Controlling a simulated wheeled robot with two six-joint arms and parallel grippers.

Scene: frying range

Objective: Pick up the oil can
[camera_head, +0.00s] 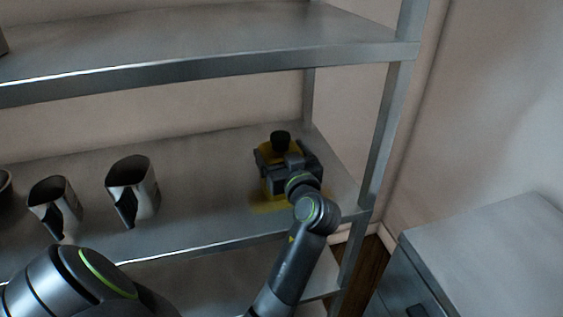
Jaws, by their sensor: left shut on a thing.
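The oil can (267,182) is yellow with a black cap and stands on the middle shelf of the metal rack, near its right end. My left gripper (287,160) is shut on the oil can from the front. The gripper and wrist cover much of the can's front, so the fingertips' contact is hard to see. The can looks upright, and a yellowish patch shows on the shelf around its base. I cannot tell if the can is clear of the shelf. My right gripper is not in view.
Two metal cups or scoops, one (133,190) nearer the can and one (56,207) further left, stand on the same shelf (205,190). An upper shelf (210,65) hangs above the can. A rack post (385,130) is to the right, with a grey cabinet (490,250) beyond.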

